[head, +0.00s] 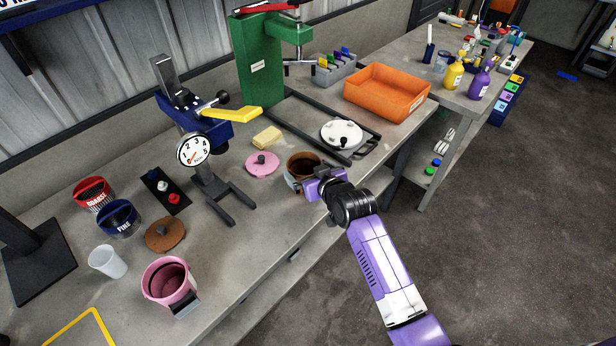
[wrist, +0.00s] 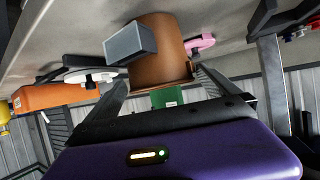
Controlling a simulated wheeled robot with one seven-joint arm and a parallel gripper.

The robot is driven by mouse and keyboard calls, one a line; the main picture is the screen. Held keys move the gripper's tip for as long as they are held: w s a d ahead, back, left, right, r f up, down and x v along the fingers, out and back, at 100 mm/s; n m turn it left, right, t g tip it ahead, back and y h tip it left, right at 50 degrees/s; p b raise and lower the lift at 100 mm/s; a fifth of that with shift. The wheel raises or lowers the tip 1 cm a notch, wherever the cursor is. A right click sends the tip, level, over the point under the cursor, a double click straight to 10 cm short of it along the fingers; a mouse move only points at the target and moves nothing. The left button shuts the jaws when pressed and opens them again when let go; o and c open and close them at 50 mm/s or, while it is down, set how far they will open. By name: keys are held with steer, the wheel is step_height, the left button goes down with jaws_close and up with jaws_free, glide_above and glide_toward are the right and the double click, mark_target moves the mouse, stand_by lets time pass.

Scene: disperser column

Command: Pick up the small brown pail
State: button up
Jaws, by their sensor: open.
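The small brown pail (head: 302,162) stands upright on the grey workbench, near its front edge. My gripper (head: 312,181) is at the pail's near side, and its purple body hides part of the pail. In the wrist view, which is upside down, the brown pail (wrist: 162,50) lies ahead between my two open fingers (wrist: 158,82). A grey block (wrist: 130,43) sticks out from the pail's side close to one finger. I cannot tell whether the fingers touch the pail.
A pink lid (head: 262,163) lies just left of the pail. A white disc (head: 341,135) sits on the base of a green stand (head: 258,62) behind. A pink pail (head: 168,282) and an orange tray (head: 388,92) are farther off.

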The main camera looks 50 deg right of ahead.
steer(key=shift+x, duration=1.15)
steer(key=c, duration=1.4)
steer(key=shift+r, duration=0.15)
